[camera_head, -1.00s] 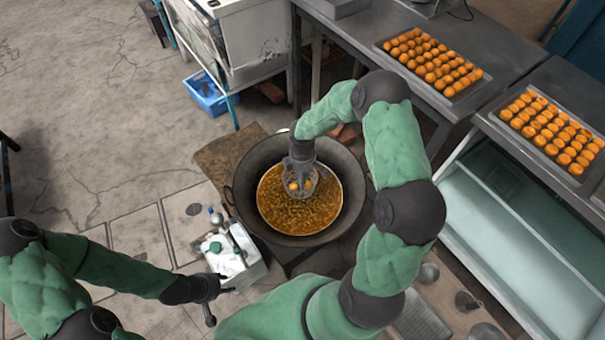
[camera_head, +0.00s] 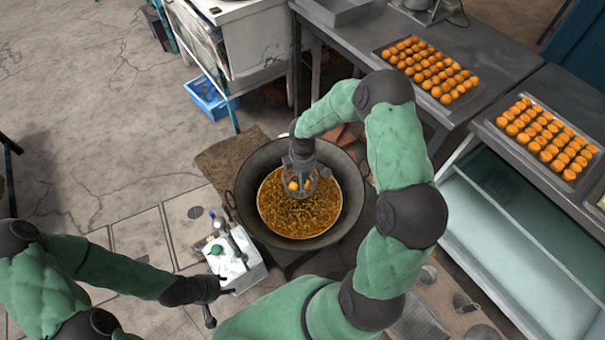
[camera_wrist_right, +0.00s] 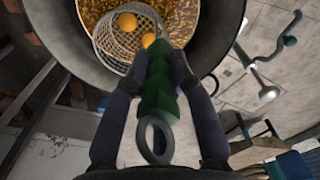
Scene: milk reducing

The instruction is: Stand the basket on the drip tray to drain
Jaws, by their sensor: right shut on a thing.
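The wire basket (camera_head: 301,186) hangs over the wok (camera_head: 343,216) of bubbling golden oil, with orange balls inside. In the wrist view the basket (camera_wrist_right: 128,34) shows two orange balls. My right gripper (camera_wrist_right: 158,92) is shut on its green handle (camera_wrist_right: 157,100). I cannot tell whether the basket's bottom touches the oil. A grey ribbed panel (camera_head: 420,324), perhaps the drip tray, lies at the lower right, partly hidden by my right arm. My left gripper (camera_head: 217,289) is beside the white box left of the wok; its fingers are too small to read.
The white box (camera_head: 236,262) with a green knob stands left of the wok. Trays of orange balls (camera_head: 428,68) (camera_head: 545,135) lie on steel counters at the right. Metal cups (camera_head: 464,302) stand at the lower right. A blue crate (camera_head: 210,97) sits behind.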

